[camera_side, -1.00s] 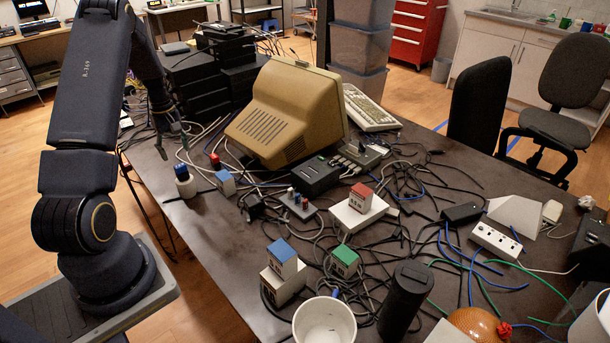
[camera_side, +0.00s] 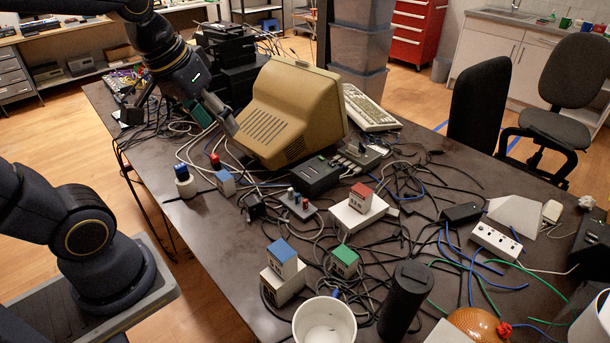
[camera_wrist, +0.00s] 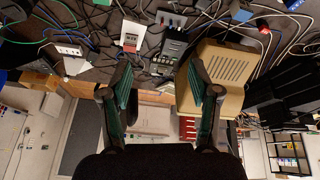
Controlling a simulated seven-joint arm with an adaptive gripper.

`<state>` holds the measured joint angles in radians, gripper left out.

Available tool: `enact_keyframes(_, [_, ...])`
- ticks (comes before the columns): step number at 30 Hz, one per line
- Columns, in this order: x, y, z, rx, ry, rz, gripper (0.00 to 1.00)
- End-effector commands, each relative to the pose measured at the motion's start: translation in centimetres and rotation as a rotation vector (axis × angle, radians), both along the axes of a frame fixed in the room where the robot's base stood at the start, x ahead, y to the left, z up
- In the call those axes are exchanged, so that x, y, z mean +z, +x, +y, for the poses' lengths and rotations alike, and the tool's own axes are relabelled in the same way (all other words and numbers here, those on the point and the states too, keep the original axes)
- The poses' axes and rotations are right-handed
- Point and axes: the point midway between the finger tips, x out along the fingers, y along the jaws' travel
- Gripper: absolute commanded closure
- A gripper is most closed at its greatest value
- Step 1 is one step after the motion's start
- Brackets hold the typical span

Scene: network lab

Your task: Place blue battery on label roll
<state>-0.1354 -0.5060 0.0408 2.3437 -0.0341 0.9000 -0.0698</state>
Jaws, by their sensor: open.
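Two blocks with blue tops could be the blue battery. One blue-and-white block (camera_side: 225,183) sits on the table left of the beige monitor; another blue-topped block (camera_side: 282,258) rests on a white box (camera_side: 284,286) near the front. A short white cylinder with a dark blue top (camera_side: 185,186), possibly the label roll, stands left of the first block. I cannot tell whether its top is a separate thing. My gripper (camera_side: 214,120) is open and empty beside the monitor's left side, above the table; its spread fingers also show in the wrist view (camera_wrist: 158,88).
The beige monitor (camera_side: 285,115) stands close to my gripper. Black boxes (camera_side: 195,80) are stacked behind. Cables cover much of the table. A red-topped block (camera_side: 361,196), a green-topped block (camera_side: 344,260), a white cup (camera_side: 324,322) and a black cylinder (camera_side: 405,300) stand nearer the front.

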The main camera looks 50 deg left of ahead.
Motion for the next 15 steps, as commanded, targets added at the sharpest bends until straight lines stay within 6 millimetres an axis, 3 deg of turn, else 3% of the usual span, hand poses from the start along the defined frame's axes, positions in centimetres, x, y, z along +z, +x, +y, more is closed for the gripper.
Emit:
enact_keyframes(3, [-0.2, -2.8, -2.6, -0.155, 0.056, -0.054, 0.38])
enact_keyframes(6, [-0.5, -4.0, -3.5, -0.220, 0.082, -0.075, 0.38])
enact_keyframes(15, [-0.7, -4.5, -3.8, -0.244, 0.092, -0.082, 0.38])
